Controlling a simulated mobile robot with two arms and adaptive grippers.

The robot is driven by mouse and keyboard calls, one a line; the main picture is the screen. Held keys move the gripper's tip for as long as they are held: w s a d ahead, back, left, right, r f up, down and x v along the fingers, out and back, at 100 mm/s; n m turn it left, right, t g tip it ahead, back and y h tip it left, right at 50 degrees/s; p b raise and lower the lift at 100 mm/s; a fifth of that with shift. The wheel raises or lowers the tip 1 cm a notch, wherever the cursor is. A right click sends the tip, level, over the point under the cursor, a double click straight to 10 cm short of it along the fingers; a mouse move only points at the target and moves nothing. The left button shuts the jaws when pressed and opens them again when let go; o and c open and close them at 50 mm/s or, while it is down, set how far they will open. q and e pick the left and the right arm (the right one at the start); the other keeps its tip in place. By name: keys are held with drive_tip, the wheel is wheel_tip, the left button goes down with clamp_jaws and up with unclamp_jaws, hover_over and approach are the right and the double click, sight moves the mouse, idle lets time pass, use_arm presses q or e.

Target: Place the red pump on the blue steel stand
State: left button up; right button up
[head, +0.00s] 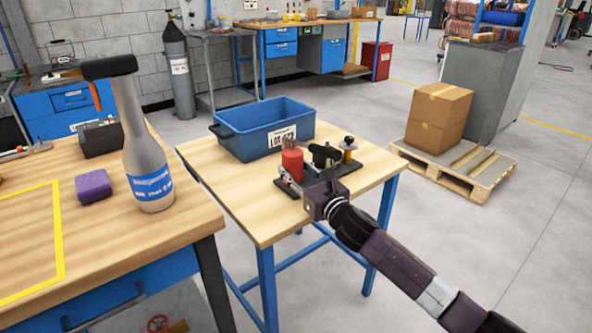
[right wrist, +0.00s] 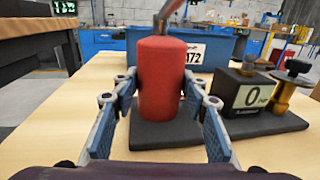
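The red pump (head: 292,164) is a red cylinder standing upright on a dark base plate on the small wooden-topped table (head: 265,213). The table has blue legs; I cannot pick out a separate blue steel stand. My left gripper is out of view.
A blue bin (head: 262,128) stands behind the pump. A black box with a dial face (right wrist: 250,92) and a brass post (right wrist: 287,85) share the dark plate (right wrist: 155,134).

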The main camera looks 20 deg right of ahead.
drive_tip(key=o, duration=0.4)
drive_tip(key=shift+o, duration=0.2)
drive_tip(key=shift+s, duration=0.5)
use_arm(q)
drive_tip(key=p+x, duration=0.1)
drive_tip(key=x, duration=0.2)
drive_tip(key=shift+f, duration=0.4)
use_arm(e)
drive_tip(key=s+d, duration=0.2)
drive_tip(key=s, duration=0.9)
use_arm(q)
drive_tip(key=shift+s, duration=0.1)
use_arm(e)
drive_tip(key=shift+d, duration=0.1)
